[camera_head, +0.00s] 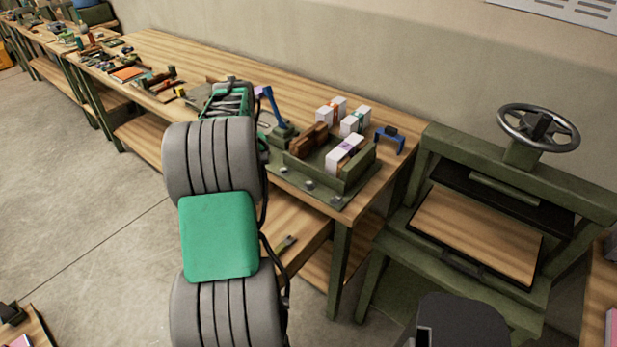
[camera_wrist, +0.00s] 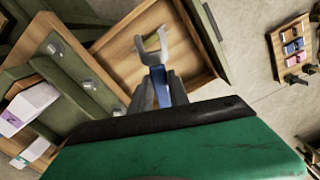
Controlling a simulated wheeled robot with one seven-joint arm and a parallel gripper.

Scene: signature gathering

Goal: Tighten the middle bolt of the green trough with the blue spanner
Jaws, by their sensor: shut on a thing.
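The blue spanner (camera_wrist: 159,86) is in my gripper (camera_wrist: 158,98), shut on its blue handle. Its grey open-ended jaw (camera_wrist: 150,45) points away from me in the wrist view, apart from any bolt. The green trough (camera_head: 358,178) stands on the right end of the long bench. A row of silver bolts lies along its front base plate; the middle bolt (camera_head: 310,184) also shows in the wrist view (camera_wrist: 88,83), left of the spanner.
The trough holds brown pieces and a white box (camera_head: 345,152). A blue-levered tool (camera_head: 284,134) and a blue clamp (camera_head: 388,138) stand nearby. An open wooden drawer (camera_wrist: 187,62) lies below the spanner in the wrist view. A green press (camera_head: 470,200) stands right.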

